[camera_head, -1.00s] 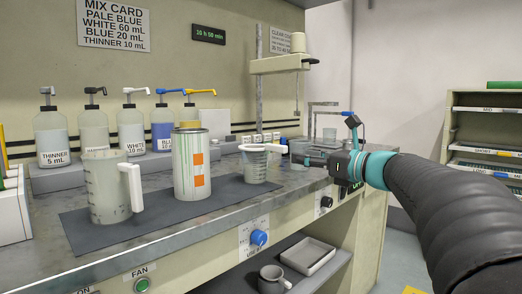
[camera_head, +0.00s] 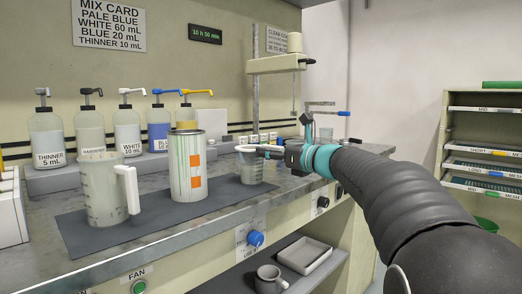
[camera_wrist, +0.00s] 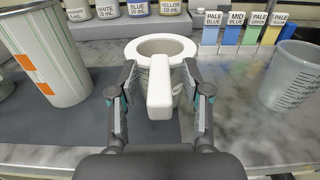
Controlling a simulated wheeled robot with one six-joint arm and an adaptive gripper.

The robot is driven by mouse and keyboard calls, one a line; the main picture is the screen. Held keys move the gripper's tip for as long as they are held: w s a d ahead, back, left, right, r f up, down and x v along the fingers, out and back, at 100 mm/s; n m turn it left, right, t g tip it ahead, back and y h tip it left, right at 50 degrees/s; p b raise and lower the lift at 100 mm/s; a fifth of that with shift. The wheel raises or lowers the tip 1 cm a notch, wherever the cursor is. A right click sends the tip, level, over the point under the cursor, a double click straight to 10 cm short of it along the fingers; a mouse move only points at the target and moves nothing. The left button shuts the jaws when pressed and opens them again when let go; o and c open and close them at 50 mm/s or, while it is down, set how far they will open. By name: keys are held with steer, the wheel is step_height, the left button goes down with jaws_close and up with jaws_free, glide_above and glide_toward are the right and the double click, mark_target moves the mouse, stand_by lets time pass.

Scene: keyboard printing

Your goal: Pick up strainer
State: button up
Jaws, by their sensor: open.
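The strainer is a white ring (camera_wrist: 138,48) with a thick white handle (camera_wrist: 159,92), resting on the top of a clear graduated cup (camera_head: 251,170). In the head view the strainer's white rim (camera_head: 246,149) is partly covered by my gripper (camera_head: 270,152). In the wrist view my gripper (camera_wrist: 160,78) is open, with one finger on each side of the handle and gaps visible between. The handle points toward my palm. Most of the cup below is hidden by the strainer and fingers.
A striped can (camera_head: 188,172) stands left of the cup on the dark mat (camera_head: 150,222), with a handled jug (camera_head: 103,190) farther left. Another clear cup (camera_wrist: 288,78) stands to the right in the wrist view. Pump bottles (camera_head: 90,130) line the back.

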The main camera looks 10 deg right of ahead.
steer(key=shift+c, duration=0.3)
jaws_close()
steer(key=shift+r, duration=0.1)
steer(key=shift+r, duration=0.55)
step_height(320, 180, up, 3)
steer(key=shift+f+p, duration=0.1)
steer(key=shift+p, duration=0.45)
steer(key=s+d+r+p, duration=0.1)
steer(key=s+d+r, duration=0.4)
steer(key=d, duration=0.5)
steer(key=shift+s+d+r, duration=0.15)
steer(key=shift+d+r, duration=0.15)
steer(key=shift+r, duration=0.65)
